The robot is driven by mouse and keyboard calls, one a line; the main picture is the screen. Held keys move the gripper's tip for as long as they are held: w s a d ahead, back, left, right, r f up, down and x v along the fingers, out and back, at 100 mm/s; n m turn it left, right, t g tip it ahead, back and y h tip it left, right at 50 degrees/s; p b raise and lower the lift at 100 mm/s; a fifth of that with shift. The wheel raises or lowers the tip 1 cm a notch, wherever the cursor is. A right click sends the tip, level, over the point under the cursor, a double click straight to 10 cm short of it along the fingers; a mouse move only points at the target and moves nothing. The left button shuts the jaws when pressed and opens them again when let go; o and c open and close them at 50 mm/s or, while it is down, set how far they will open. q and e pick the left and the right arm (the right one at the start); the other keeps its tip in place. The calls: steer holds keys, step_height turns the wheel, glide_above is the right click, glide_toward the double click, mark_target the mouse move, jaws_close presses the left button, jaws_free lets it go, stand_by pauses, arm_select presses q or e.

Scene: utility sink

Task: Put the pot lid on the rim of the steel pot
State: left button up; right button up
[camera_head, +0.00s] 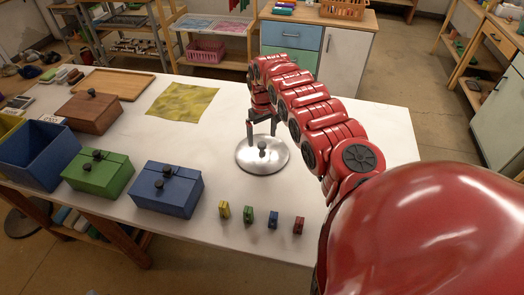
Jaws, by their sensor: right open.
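The pot lid (250,158), a round silver disc with a dark knob, lies near the middle of the white table. My right gripper (262,132) is just above it, pointing down. Its fingers are apart, above and around the knob, with nothing held between them. I cannot tell whether a finger touches the lid. I cannot make out a steel pot in this view. My left gripper is not in view.
Blue (166,190) and green (97,173) lidded boxes, an open blue bin (33,160) and a brown box (89,112) stand on the left. A yellow cloth (183,101) lies behind. Several small coloured blocks (248,215) line the front. My right arm covers the table's right part.

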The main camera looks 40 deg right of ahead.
mark_target(262, 145)
steer(key=shift+f+p, duration=0.25)
steer(key=shift+p, duration=0.05)
steer(key=f, duration=0.1)
steer(key=f+p, duration=0.1)
steer(key=f, duration=0.1)
steer(key=shift+s+a+f, duration=0.1)
steer(key=shift+a+f, duration=0.1)
steer(key=shift+f, duration=0.05)
steer(key=shift+d+f, duration=0.15)
steer(key=shift+f, duration=0.35)
steer(key=shift+s, duration=0.1)
jaws_close()
